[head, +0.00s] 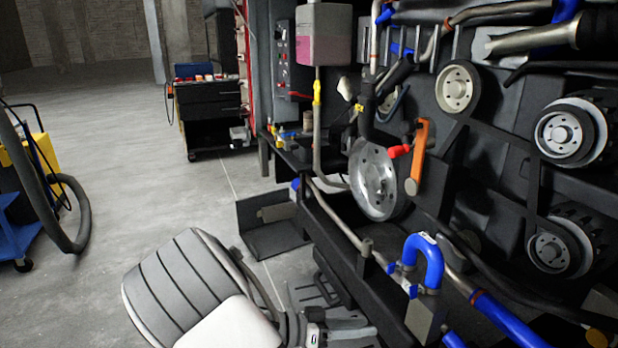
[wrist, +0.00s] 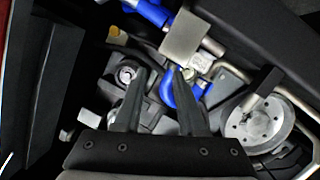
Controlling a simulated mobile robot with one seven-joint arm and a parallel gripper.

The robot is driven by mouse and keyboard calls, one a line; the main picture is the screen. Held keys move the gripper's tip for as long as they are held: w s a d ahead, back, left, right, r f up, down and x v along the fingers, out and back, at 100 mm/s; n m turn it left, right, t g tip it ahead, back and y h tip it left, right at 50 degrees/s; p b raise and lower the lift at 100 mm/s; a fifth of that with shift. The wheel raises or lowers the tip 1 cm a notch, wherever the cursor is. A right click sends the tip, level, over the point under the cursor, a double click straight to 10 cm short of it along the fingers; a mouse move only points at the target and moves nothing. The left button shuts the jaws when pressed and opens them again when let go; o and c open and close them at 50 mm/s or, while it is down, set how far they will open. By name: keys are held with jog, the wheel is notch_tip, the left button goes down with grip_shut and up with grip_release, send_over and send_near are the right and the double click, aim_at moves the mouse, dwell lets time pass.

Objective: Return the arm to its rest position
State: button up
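My gripper (wrist: 159,78) shows in the wrist view with its two dark fingers apart and nothing held between them. Beyond the fingers are engine parts, with a blue hose (wrist: 172,94) and a grey metal block (wrist: 194,38) past the tips. A round grey pulley (wrist: 252,122) lies to the right of the fingers. In the head view, my white and grey ribbed arm (head: 195,280) fills the bottom left of centre, low in front of the engine bay. The fingers are not clearly seen in the head view.
The engine bay (head: 338,263) takes up the right side, with a blue bent hose (head: 425,255), an orange lever (head: 418,150) and several pulleys close by. A dark tool cart (head: 208,105) stands at the back. A yellow and blue machine (head: 22,205) stands at left. Open floor lies between.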

jog(key=s+d+r+n+t+y, duration=0.1)
jog(key=s+d+r+n+y, duration=0.1)
jog(key=s+r+n+y, duration=0.5)
jog(key=s+d+r+n+t+y, duration=0.1)
jog(key=s+d+r+n+y, duration=0.15)
jog(key=s+r+y, duration=0.75)
notch_tip(320, 180, up, 28)
jog(key=s+a+n+h+p, duration=0.1)
jog(key=p, duration=2.3)
jog(key=shift+s+f+h, duration=0.25)
jog(key=shift+s+h, duration=0.05)
jog(key=shift+h, duration=0.1)
jog(key=shift+d, duration=0.1)
